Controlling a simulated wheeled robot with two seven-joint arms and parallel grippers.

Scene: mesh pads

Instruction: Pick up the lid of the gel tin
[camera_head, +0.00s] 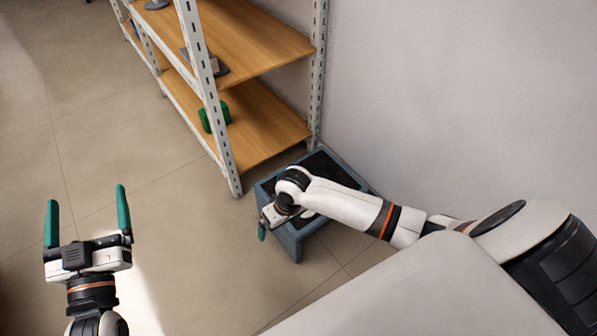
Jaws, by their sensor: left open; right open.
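No gel tin or lid can be made out in the head view. My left gripper (88,213) is open and empty at the lower left, its two green fingers wide apart above the bare floor. My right gripper (262,232) is at the front left corner of a low blue-grey stand (291,238) with a dark top. One green fingertip of it shows, pointing down. The rest of that gripper and part of the stand's top are hidden by my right arm.
A metal shelf rack (206,90) with wooden shelves stands at the upper middle. A green object (214,116) sits on its lower shelf, and a dark grey object (207,64) is further up. A pale wall (450,90) is at the right. The tiled floor (90,120) is clear at the left.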

